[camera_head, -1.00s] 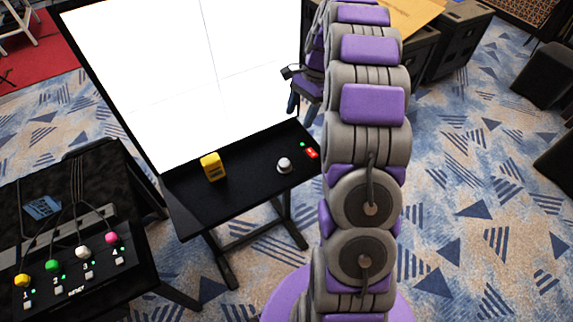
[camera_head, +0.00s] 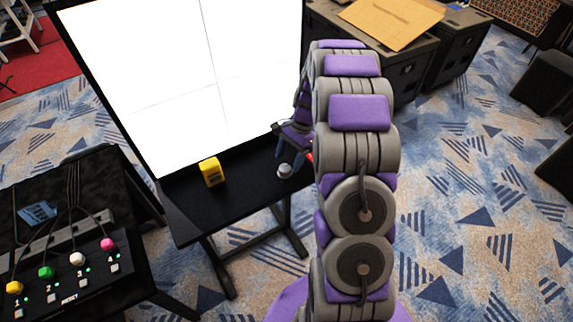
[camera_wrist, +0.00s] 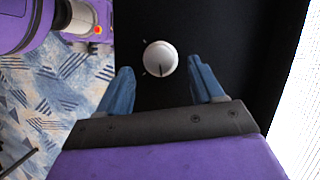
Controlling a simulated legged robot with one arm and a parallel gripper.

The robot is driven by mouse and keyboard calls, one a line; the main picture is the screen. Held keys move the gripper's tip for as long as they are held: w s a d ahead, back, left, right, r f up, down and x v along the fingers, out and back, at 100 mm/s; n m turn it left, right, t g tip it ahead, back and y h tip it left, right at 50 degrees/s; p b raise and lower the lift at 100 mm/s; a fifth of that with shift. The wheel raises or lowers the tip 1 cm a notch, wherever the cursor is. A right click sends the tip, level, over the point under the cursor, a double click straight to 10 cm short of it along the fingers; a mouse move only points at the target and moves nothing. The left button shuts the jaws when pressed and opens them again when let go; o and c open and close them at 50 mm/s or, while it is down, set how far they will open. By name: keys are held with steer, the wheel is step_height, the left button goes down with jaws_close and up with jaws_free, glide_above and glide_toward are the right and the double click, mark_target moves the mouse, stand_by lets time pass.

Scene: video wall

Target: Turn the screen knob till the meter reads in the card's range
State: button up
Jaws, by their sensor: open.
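The white knob (camera_wrist: 161,59) with a dark pointer line sits on the black desk (camera_wrist: 225,45) in the wrist view. It also shows in the head view (camera_head: 284,171), partly beside my arm. My gripper (camera_wrist: 162,82) is open and empty, its two blue fingers on either side of and just short of the knob. In the head view my gripper (camera_head: 285,148) hangs close above the knob. A yellow block-like device (camera_head: 211,172) stands on the desk to the left; its face is too small to read. No card is identifiable.
A black control box (camera_head: 75,275) with yellow, green, white and pink knobs stands at the lower left. A blue card-like item (camera_head: 38,212) lies behind it. Dark cases (camera_head: 385,70) stand at the back.

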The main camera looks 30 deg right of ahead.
mark_target(285, 170)
steer(key=shift+x, duration=1.4)
steer(key=c, duration=1)
steer(key=shift+a+r+n, duration=0.1)
steer(key=shift+r+n, duration=0.05)
steer(key=shift+n, duration=0.15)
steer(key=shift+p, duration=0.4)
steer(key=o, duration=1)
